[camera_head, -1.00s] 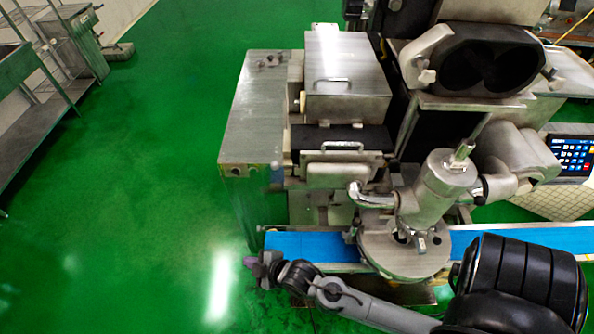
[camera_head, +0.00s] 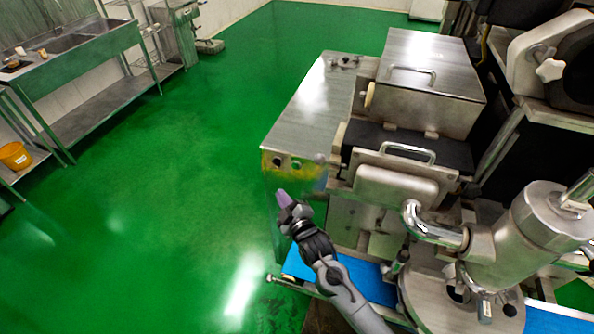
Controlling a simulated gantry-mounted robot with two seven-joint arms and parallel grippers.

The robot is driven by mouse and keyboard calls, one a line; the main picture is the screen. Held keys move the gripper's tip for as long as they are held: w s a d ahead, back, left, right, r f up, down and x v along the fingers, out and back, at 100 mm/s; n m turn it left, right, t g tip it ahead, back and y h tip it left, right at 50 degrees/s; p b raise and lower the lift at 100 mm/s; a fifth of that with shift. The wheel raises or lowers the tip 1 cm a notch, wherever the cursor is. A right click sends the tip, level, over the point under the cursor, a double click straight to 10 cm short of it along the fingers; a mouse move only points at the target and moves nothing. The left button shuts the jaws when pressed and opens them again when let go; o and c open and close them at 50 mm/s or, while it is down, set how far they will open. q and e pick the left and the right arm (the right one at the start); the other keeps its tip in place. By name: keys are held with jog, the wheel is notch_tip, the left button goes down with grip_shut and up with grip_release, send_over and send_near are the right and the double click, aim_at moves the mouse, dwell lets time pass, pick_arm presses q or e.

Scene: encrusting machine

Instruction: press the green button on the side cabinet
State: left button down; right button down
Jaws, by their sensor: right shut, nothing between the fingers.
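The side cabinet (camera_head: 300,115) is a steel box left of the machine. Its front face has a yellowish strip with two small round controls. The green button (camera_head: 296,164) is the right one, and a dark button (camera_head: 277,161) sits to its left. My right gripper (camera_head: 283,197) is shut and empty, with purple fingertips pointing up toward that face. In the picture it is just below the buttons and appears apart from them; the exact gap in depth is hard to tell. My left gripper is not in view.
The encrusting machine's metal body (camera_head: 430,90) and a round nozzle unit (camera_head: 530,235) stand to the right. A blue conveyor belt (camera_head: 370,280) runs below. Open green floor (camera_head: 180,200) lies left of the cabinet. Steel sink tables (camera_head: 75,60) stand at the far left.

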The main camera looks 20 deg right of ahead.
aim_at(296, 166)
dwell(0.3)
jog(key=w+d+b, duration=0.4)
jog(key=w+d, duration=0.2)
jog(key=shift+w, duration=0.25)
dwell(0.9)
dwell(0.7)
dwell(0.7)
jog(key=shift+w+d+b, duration=0.25)
jog(key=shift+w+b, duration=0.05)
dwell(0.4)
